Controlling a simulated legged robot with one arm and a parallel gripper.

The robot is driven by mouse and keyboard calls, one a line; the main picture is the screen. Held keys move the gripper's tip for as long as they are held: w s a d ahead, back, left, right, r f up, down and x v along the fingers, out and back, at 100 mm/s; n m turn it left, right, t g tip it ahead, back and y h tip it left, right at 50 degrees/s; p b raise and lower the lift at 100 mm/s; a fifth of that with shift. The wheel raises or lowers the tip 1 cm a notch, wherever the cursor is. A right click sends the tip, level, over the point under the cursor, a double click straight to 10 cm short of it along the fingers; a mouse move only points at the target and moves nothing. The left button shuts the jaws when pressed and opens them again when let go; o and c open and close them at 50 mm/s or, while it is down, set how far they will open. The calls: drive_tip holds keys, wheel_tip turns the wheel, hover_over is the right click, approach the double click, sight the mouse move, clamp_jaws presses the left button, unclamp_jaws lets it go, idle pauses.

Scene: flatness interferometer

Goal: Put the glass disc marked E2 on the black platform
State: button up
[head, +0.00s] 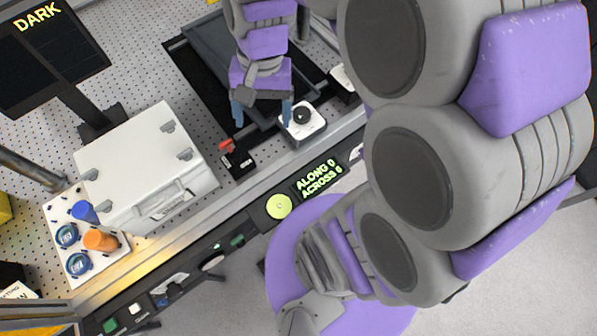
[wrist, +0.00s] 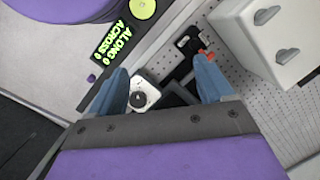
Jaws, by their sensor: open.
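My gripper (head: 262,112) is open, with two blue fingers and nothing between them. In the head view it hangs over the front edge of a dark rectangular platform (head: 212,42) in a black frame. In the wrist view the fingers (wrist: 160,85) spread above a white block with a black knob and dark parts. Two round dark-blue-rimmed pieces, the upper one (head: 67,236) and the lower one (head: 78,264), lie on a white holder (head: 60,210) at the far left, well away from my gripper. Their marks are too small to read, so I cannot tell which is E2.
A white lidded case (head: 145,150) stands between the holder and the platform. Blue (head: 84,212) and orange (head: 100,240) cylinders stand on the holder. The knobbed white block (head: 302,122) and a red-levered black block (head: 238,162) sit near the front edge. A screen (head: 38,17) reads DARK.

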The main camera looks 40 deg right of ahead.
drive_tip(key=s+a+f+n+h, duration=0.1)
drive_tip(key=s+n, duration=0.5)
drive_tip(key=s, duration=0.7)
drive_tip(key=shift+s+a+f+n+h, duration=0.2)
drive_tip(key=shift+s+f+n+h, duration=0.25)
drive_tip(key=shift+f, duration=0.25)
drive_tip(key=shift+w, duration=0.1)
